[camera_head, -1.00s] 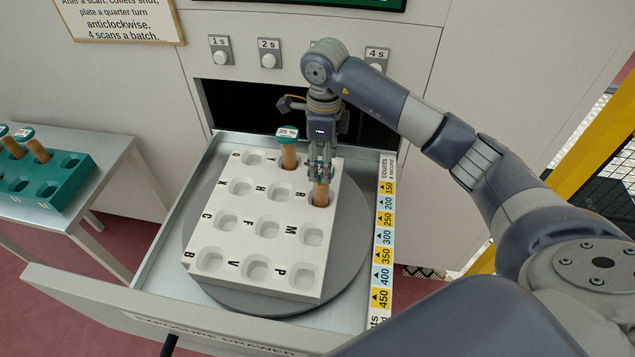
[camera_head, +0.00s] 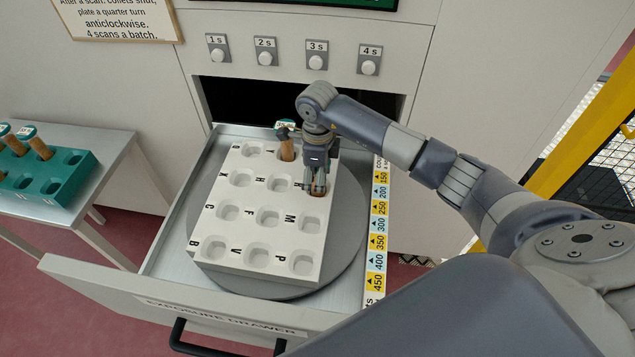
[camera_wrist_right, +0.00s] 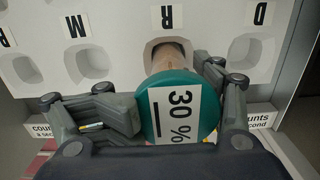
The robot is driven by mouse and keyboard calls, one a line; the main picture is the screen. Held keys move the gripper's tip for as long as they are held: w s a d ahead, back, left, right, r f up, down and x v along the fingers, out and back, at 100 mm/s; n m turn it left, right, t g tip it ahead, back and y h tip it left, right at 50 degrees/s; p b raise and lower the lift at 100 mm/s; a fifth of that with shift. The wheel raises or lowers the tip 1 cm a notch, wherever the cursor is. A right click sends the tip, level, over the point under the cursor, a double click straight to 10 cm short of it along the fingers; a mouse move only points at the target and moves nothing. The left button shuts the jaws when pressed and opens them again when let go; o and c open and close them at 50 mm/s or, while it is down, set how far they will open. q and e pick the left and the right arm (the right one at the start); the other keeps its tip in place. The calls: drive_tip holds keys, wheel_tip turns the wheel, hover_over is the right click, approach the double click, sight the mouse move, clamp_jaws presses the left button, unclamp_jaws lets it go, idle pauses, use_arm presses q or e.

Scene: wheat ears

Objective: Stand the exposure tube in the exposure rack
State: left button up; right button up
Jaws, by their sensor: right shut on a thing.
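My right gripper (camera_head: 318,190) points down at the back right of the white exposure rack (camera_head: 208,244). It is shut on an exposure tube with a green cap marked 30 % (camera_wrist_right: 181,108). In the right wrist view the tube's tan body (camera_wrist_right: 168,56) reaches into the well marked R, and the fingers lie on both sides of the cap. In the head view the gripper mostly hides this tube. How deep it sits cannot be told. A second tube (camera_head: 287,150) stands in a back well beside the gripper, its cap partly hidden. My left gripper is out of view.
The rack rests on a grey round plate (camera_head: 345,240) in the open drawer (camera_head: 165,235). Several front wells are empty. A green rack (camera_head: 50,186) with tubes stands on a side table at left. The machine's front with several buttons rises behind.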

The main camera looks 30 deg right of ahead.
drive_tip(key=c, duration=0.4)
drive_tip(key=shift+a, duration=0.1)
drive_tip(key=shift+c, duration=0.9)
drive_tip(key=shift+w+r, duration=0.1)
